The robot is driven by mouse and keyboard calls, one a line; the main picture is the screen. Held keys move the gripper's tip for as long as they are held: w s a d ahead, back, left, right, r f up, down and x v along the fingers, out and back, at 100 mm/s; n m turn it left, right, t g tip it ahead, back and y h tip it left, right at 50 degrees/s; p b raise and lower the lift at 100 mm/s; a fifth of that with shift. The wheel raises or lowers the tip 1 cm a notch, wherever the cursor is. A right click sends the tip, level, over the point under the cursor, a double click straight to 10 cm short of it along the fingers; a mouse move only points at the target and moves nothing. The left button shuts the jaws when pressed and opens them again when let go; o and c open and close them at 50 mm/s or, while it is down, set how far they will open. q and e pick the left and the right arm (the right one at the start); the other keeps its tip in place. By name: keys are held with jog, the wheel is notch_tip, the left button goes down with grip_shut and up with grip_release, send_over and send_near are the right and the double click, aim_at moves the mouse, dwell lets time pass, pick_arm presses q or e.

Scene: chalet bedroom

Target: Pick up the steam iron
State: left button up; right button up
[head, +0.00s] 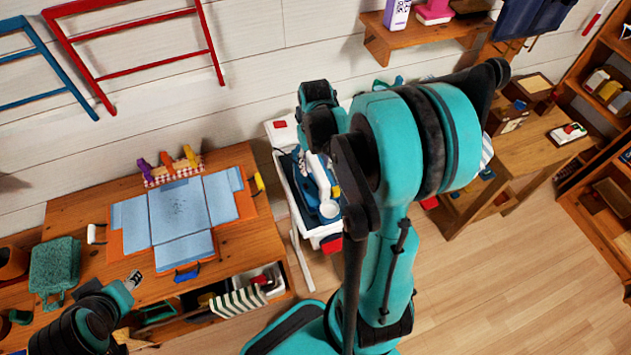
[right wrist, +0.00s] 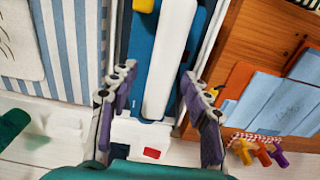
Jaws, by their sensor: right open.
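The steam iron appears to be the white and blue item (head: 326,188) in the narrow white cart against the wall; my right arm partly covers it in the head view. In the right wrist view its long white part (right wrist: 170,60) lies over a blue surface, just beyond the fingertips. My right gripper (right wrist: 158,88) is open, with its fingers apart and nothing visibly held between them. The white part lines up with the gap; I cannot tell the height between them. My left gripper (head: 133,280) is small and partly seen over the left table, its jaw state unclear.
The cart's white end (right wrist: 135,140) carries a red patch. A wooden table (head: 75,215) with blue sheets (head: 178,210) stands close at the left. A wooden desk (head: 530,165) stands at the right. A shelf (head: 425,30) hangs above. Wood floor (head: 500,280) is clear at front right.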

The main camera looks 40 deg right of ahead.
jog(key=shift+f, duration=0.25)
grip_shut()
jog(key=shift+r, duration=0.1)
dwell(0.4)
